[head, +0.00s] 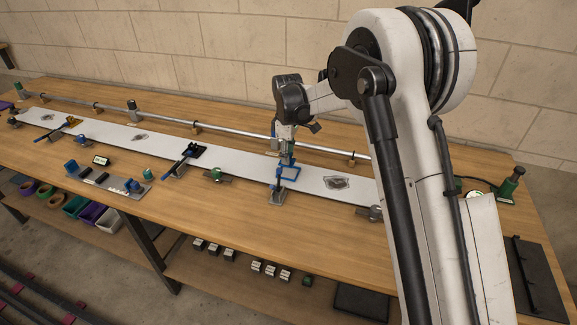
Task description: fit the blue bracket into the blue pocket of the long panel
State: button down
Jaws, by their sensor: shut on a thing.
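The long white panel (232,162) runs along the bench from the far left toward my arm. My gripper (287,154) is low over its right part, small and partly hidden by its own links. It is shut on a blue piece, which I take to be the blue bracket (287,161). Just below it, a blue frame (289,173) on the panel looks like the blue pocket. The bracket is at or just above this frame; I cannot tell whether it is seated, tilted or touching.
A blue-handled clamp (278,194) stands at the panel's front edge beside the gripper. Another clamp (181,167) stands farther left. A metal rail (230,133) runs behind the panel. A tool tray (108,180) lies in front. The bench front is mostly clear.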

aim_at(288, 173)
jog(key=shift+s+d+f, duration=0.15)
jog(key=shift+s+f, duration=0.05)
jog(key=shift+f, duration=1.95)
jog(key=shift+f, duration=0.2)
jog(key=c, duration=1.5)
grip_release()
jog(key=shift+r, duration=0.2)
